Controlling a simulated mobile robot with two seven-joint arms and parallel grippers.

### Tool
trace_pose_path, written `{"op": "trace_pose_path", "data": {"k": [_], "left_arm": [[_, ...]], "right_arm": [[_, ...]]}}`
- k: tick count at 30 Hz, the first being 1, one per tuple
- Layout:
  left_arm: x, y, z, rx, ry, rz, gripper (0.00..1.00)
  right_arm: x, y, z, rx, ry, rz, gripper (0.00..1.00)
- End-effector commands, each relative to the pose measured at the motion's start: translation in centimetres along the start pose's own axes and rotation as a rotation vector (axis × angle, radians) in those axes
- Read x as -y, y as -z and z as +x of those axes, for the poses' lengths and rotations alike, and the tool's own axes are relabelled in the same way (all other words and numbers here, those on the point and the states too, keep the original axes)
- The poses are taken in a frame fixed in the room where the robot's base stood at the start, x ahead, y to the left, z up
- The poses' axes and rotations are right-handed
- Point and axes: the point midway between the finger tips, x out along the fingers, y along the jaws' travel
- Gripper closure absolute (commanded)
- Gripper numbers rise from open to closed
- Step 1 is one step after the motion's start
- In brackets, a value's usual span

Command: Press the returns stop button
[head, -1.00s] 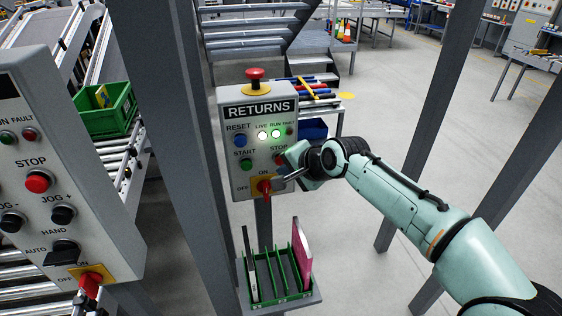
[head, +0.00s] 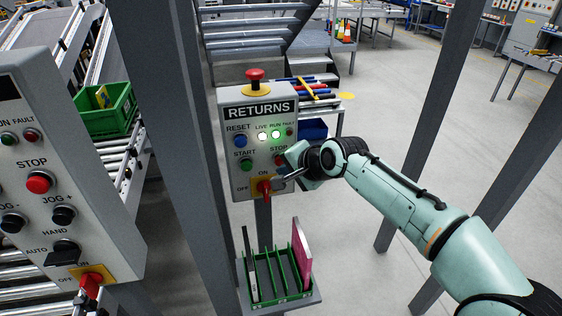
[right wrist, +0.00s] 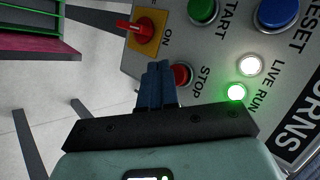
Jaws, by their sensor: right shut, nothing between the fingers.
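The grey RETURNS control box (head: 228,175) stands at the centre of the head view. Its red stop button (head: 279,159) is partly hidden by my right gripper (head: 282,174). In the right wrist view the stop button (right wrist: 182,75) shows beside the fingertips of my right gripper (right wrist: 158,68), under the STOP label. The fingers are shut and empty, and they overlap the button's edge in that view. I cannot tell whether they touch it. The LIVE lamp (head: 262,136) is white and the RUN lamp (head: 276,134) is green, both lit. My left gripper is not in view.
A red rotary switch (head: 265,187) sits just below the stop button, close to my fingers. A red mushroom button (head: 256,75) tops the box. Another panel with its own red STOP button (head: 38,182) is at left. Grey posts (head: 185,120) flank the box. A green rack (head: 280,290) stands below.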

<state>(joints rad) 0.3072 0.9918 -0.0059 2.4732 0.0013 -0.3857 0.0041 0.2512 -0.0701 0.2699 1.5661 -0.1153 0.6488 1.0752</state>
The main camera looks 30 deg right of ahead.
Motion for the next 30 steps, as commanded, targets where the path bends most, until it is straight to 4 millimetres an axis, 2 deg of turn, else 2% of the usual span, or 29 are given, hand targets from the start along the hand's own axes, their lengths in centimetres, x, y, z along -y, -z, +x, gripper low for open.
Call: {"op": "trace_pose_path", "data": {"k": [4,30], "left_arm": [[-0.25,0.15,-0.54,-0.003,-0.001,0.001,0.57],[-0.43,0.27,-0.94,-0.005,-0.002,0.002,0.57]], "right_arm": [[0.38,0.28,0.28,0.0,0.0,0.0,1.0],[0.64,0.6,0.75,0.0,0.001,0.0,1.0]]}}
